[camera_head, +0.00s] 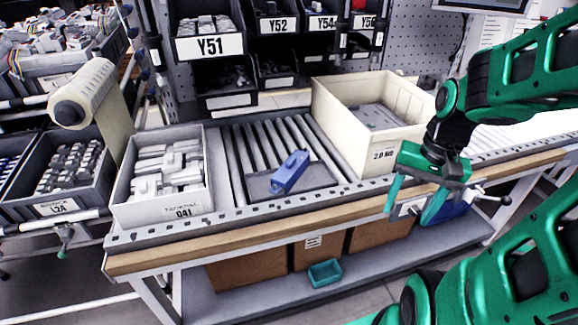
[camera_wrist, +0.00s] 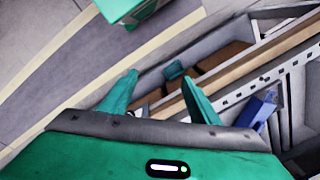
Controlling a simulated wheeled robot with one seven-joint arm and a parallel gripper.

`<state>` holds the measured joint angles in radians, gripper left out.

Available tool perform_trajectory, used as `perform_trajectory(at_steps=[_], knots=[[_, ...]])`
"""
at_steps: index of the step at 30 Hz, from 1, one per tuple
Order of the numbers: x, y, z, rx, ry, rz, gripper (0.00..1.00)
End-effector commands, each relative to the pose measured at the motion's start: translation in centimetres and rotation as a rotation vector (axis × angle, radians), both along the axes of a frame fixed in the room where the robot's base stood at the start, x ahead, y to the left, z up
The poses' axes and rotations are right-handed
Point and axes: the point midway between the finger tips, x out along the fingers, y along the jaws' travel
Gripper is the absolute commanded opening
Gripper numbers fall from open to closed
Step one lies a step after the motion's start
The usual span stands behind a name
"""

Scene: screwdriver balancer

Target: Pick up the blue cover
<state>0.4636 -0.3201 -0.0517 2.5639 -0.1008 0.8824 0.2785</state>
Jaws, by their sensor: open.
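The blue cover (camera_head: 290,172) is a small elongated blue piece. It lies tilted across a dark shallow tray (camera_head: 318,180) on the roller conveyor. In the wrist view the blue cover (camera_wrist: 258,108) shows at the right, partly cut off by my gripper's right finger and body. My gripper (camera_head: 412,205) is to the right of the cover in the head view, in front of the conveyor's wooden edge, with its fingers pointing down. In the wrist view my gripper (camera_wrist: 160,95) has its two green fingers apart with nothing between them.
A white bin of white parts (camera_head: 118,205) stands left of the tray. A large cream bin (camera_head: 345,125) stands right of it, near my arm. The wooden front rail (camera_head: 240,237) runs along the conveyor. A teal bin (camera_head: 325,273) sits on the lower shelf.

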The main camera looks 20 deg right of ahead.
Motion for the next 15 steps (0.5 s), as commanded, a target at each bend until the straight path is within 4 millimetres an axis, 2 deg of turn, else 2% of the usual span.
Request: perform_trajectory(at_steps=[3,9,15], knots=[[3.3,1.2,-2.5,0.074,-0.016,-0.097,0.56],[8.6,3.9,-6.1,0.259,-0.050,-0.307,0.56],[13.6,7.1,-8.4,0.517,-0.056,-0.568,0.56]])
